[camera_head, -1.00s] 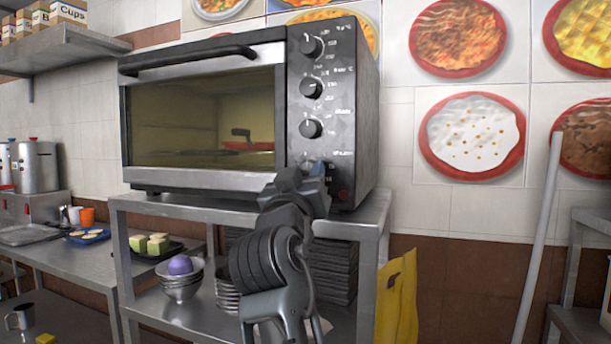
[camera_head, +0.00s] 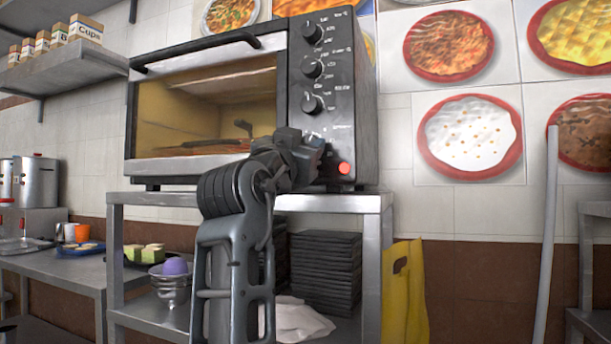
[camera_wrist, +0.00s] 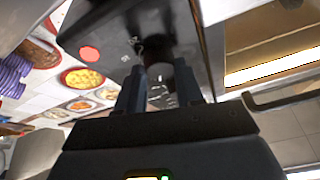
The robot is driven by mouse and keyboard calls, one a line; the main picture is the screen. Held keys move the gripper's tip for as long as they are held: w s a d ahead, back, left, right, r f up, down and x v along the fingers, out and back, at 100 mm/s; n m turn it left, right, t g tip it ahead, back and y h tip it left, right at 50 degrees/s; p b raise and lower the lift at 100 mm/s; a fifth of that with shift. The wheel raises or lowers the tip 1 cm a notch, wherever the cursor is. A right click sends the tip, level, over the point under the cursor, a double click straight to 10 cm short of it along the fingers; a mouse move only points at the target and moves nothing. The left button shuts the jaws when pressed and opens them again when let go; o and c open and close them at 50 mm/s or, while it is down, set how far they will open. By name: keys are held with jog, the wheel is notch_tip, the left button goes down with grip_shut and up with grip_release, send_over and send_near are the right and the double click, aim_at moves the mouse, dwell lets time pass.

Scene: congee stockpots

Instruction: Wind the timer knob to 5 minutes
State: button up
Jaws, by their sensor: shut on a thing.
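The toaster oven (camera_head: 345,95) stands on a steel shelf, with a column of black knobs on its right-hand panel. Three knobs (camera_head: 312,69) show above my gripper. My gripper (camera_head: 312,152) is at the lowest knob position and covers it in the head view. In the wrist view the fingers (camera_wrist: 160,88) are shut on a dark knob (camera_wrist: 160,72), apparently the timer knob. Its pointer and scale cannot be read. A red light (camera_head: 344,168) glows beside the gripper, and shows in the wrist view too (camera_wrist: 89,54).
The steel shelf (camera_head: 330,203) under the oven holds a stack of dark trays (camera_head: 325,265), bowls and a purple ball (camera_head: 175,266). A yellow sign (camera_head: 405,295) stands right of it. The oven door handle (camera_head: 195,47) juts out at the upper left.

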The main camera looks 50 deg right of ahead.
jog(key=shift+w+m+g+b, duration=0.15)
jog(key=shift+m+g+b, duration=1.05)
jog(key=shift+m+b, duration=0.85)
jog(key=shift+m, duration=0.25)
jog(key=o, duration=1)
jog(key=shift+v, duration=3.95)
